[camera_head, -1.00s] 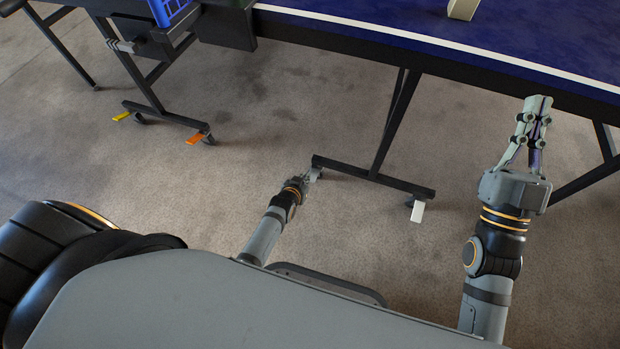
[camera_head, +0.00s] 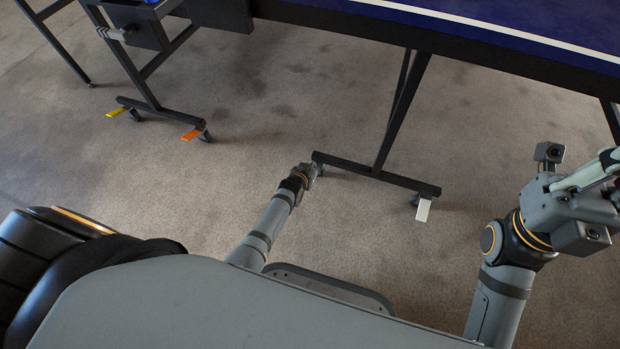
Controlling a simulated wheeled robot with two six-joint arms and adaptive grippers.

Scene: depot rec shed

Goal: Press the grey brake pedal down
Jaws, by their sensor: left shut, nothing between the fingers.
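No clearly grey brake pedal shows; one at the left caster of the near table foot (camera_head: 375,175) would be hidden behind my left gripper. My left gripper (camera_head: 313,170) is shut and empty, low over the floor at the left end of that foot. I cannot tell whether it touches anything there. A pale, whitish pedal (camera_head: 423,210) sticks out at the foot's right caster, well apart from my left gripper. My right gripper (camera_head: 606,168) is at the right edge, its fingers partly cut off by the frame.
A yellow pedal (camera_head: 117,112) and an orange pedal (camera_head: 190,134) sit on the casters of the left foot (camera_head: 160,115). The blue table top (camera_head: 500,20) and its dark frame overhang at the top. The floor (camera_head: 260,100) between the feet is clear.

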